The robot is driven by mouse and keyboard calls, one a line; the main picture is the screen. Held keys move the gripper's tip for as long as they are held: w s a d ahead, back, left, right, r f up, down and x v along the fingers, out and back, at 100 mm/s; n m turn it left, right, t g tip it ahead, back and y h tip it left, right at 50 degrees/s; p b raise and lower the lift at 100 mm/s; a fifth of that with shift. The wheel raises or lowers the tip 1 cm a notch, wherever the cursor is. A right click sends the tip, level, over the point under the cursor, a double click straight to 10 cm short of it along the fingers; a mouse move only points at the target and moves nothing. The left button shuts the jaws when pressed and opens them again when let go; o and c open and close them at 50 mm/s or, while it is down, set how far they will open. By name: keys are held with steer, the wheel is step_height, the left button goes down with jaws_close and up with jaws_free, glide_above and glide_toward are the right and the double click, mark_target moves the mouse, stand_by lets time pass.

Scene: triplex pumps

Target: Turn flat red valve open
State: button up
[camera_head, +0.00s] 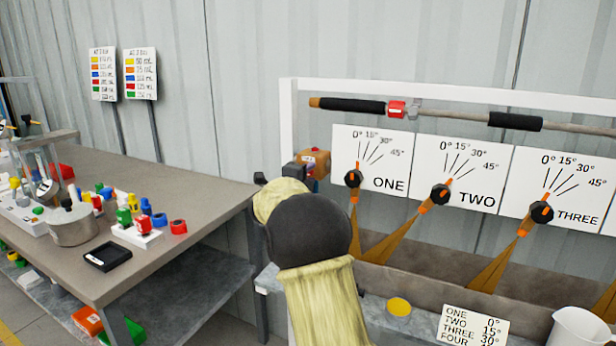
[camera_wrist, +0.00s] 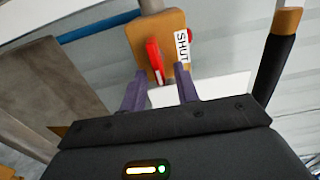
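The flat red valve (camera_wrist: 154,60) is a thin red handle on a tan-orange block (camera_wrist: 174,22) in the wrist view. A white label (camera_wrist: 182,46) reading SHUT is beside it on the right. My gripper (camera_wrist: 161,72) is open, with two purple fingers pointing at the block. The handle's lower end shows between the fingertips, nearer the left one; I cannot tell whether they touch.
A dark-sleeved bar (camera_wrist: 275,60) is close on the right in the wrist view. In the head view, a pipe (camera_head: 455,117) with black sleeves runs above panels ONE, TWO and THREE. A cluttered table (camera_head: 190,190) stands left.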

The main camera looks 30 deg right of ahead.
steer(key=shift+s+a, duration=0.1)
steer(key=shift+a, duration=0.05)
steer(key=v, duration=1.7)
steer(key=shift+f, duration=0.1)
